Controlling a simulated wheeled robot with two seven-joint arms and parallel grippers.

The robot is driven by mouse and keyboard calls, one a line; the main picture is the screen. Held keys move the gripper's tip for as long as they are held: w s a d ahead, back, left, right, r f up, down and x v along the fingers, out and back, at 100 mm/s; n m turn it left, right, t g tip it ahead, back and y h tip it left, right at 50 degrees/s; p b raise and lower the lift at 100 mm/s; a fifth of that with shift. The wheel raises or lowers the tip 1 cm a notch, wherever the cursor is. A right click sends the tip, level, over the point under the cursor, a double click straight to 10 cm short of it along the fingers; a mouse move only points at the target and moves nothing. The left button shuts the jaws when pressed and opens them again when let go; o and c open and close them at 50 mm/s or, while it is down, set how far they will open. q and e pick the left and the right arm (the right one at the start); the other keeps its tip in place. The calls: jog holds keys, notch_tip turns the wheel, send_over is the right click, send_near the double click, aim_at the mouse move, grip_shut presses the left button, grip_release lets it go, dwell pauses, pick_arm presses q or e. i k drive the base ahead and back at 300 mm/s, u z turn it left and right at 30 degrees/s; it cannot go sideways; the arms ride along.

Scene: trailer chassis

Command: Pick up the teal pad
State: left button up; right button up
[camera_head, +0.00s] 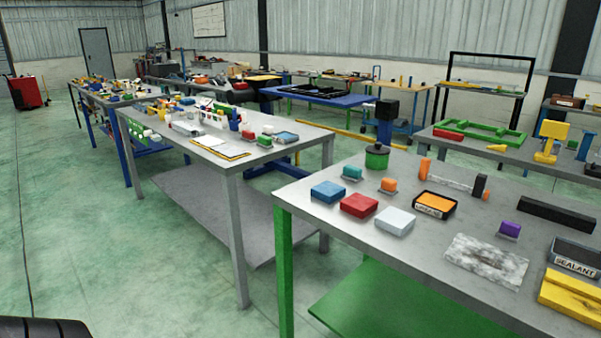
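A small teal pad (352,172) sits on a light base on the grey top of the nearest green-legged table (340,218). It stands behind the blue block (328,191) and to the left of a small orange pad (389,184). A dark green round pot (377,157) stands just behind it. Neither of my grippers is in view.
A red block (359,205), a white block (394,221), an orange-filled tray (435,204) and a purple pad (509,229) share the near table. A second grey table (270,161) stands to the left. Green floor (150,270) is open at the left.

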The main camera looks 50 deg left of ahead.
aim_at(352, 174)
jog(key=u, duration=1.2)
